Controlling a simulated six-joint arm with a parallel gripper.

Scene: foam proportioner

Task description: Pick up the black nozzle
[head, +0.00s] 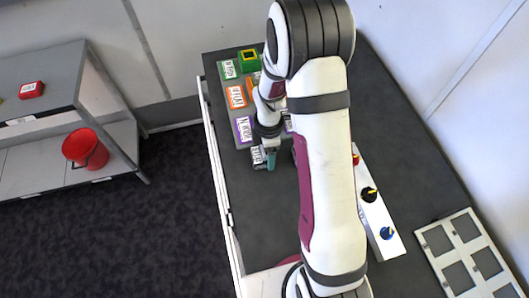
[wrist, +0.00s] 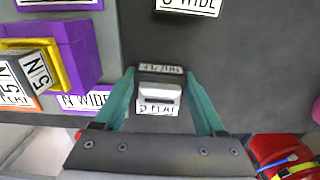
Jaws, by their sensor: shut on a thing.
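The black nozzle (wrist: 158,82) shows in the wrist view as a dark block with a silver slotted face and white labels. My gripper (wrist: 161,74) has its teal fingers on both sides of it, shut on it. In the head view my gripper (head: 270,160) is low at the left part of the dark table, below the purple block. The nozzle (head: 257,156) shows there only as a small labelled piece beside the teal fingers. My arm hides much of the area to the right.
Labelled green (head: 229,70), orange (head: 236,97) and purple (head: 243,129) blocks stand at the table's far left. A white panel (head: 374,215) with coloured knobs lies to the right of my arm. The near left of the dark table (head: 258,220) is clear.

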